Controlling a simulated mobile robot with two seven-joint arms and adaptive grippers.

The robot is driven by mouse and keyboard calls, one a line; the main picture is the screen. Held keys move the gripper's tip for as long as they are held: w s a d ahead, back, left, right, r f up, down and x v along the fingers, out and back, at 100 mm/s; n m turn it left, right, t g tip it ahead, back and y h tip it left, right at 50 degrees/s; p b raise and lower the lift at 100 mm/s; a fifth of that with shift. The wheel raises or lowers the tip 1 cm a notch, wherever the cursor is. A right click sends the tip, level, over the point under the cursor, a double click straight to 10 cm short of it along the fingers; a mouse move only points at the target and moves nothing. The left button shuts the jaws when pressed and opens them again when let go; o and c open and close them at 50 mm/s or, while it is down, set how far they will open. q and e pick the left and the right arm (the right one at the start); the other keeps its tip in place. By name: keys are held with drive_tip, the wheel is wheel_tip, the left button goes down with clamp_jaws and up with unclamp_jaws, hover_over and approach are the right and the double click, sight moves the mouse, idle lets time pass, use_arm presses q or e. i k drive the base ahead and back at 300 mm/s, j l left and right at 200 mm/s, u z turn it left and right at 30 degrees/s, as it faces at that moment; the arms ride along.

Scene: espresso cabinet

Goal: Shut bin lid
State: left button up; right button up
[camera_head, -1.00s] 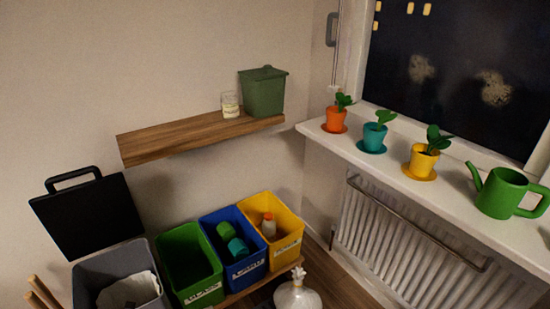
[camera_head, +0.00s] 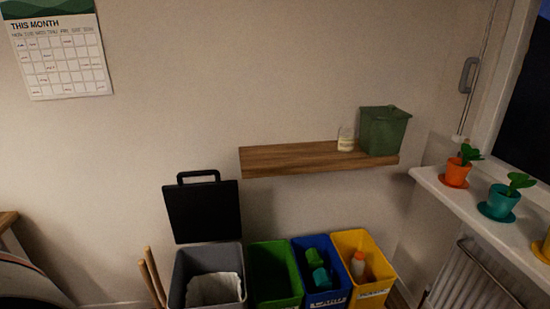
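The grey bin (camera_head: 181,277) stands at the lower middle-left, against the wall, with a white liner (camera_head: 214,289) inside. Its black lid (camera_head: 202,213) stands open and upright behind the bin, with a loop handle (camera_head: 198,177) at its top. Neither of my grippers shows in the head view.
Open green (camera_head: 274,272), blue (camera_head: 319,242) and yellow (camera_head: 355,240) bins stand in a row to the right of the grey bin. Wooden sticks (camera_head: 152,275) stand close to its left. A wooden shelf (camera_head: 300,158) with a green container (camera_head: 383,131) and a candle-like jar (camera_head: 346,139) juts out above.

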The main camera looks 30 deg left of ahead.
sight(203, 212)
drive_tip(key=u, duration=1.45)
